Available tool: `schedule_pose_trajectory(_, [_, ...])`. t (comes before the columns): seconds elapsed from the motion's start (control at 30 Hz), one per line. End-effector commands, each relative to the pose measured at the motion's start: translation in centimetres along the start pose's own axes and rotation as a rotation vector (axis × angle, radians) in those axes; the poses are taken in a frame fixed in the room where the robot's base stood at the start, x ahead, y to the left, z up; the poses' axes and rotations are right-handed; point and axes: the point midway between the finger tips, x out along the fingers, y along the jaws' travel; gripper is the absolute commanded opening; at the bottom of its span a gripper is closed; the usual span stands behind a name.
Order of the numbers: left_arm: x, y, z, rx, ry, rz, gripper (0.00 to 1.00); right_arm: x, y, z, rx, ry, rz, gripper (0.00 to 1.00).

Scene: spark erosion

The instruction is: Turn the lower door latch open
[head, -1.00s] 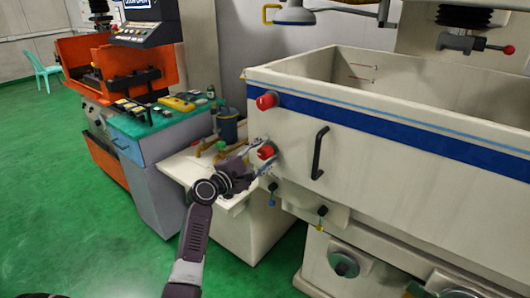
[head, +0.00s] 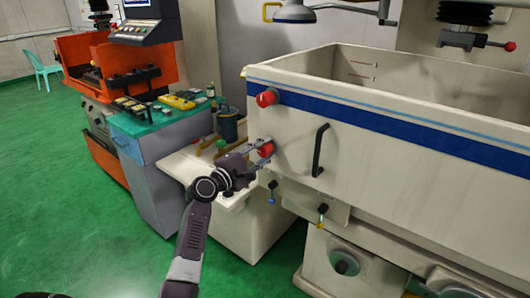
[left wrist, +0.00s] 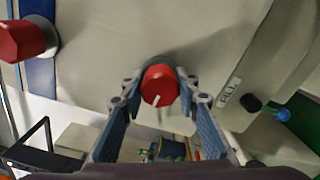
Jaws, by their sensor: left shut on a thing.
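The lower door latch is a round red knob (head: 266,149) on the left end of the cream tank's front wall. In the left wrist view the knob (left wrist: 159,84) has a white mark pointing down the picture. My left gripper (head: 262,152) is shut on this knob, one finger on each side. Its blue-padded fingers (left wrist: 159,90) flank the knob in the left wrist view. The upper red latch (head: 266,98) is above it and free; it also shows in the left wrist view (left wrist: 24,40). My right gripper is out of view.
A black door handle (head: 319,150) is right of the latches. Small valves (head: 271,190) are below. Green floor is free at the left.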

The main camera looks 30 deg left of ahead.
Motion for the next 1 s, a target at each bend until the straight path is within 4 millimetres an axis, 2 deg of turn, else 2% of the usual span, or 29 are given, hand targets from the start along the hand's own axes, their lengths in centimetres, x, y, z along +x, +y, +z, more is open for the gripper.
schedule_pose_trajectory(0.5, [0.0, -0.4, -0.2, 0.449, 0.0, -0.002, 0.05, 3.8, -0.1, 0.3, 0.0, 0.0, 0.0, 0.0])
schedule_pose_trajectory(1.0, [0.0, -0.3, -0.1, 0.924, -0.001, -0.003, 0.05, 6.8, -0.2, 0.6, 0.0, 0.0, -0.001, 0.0])
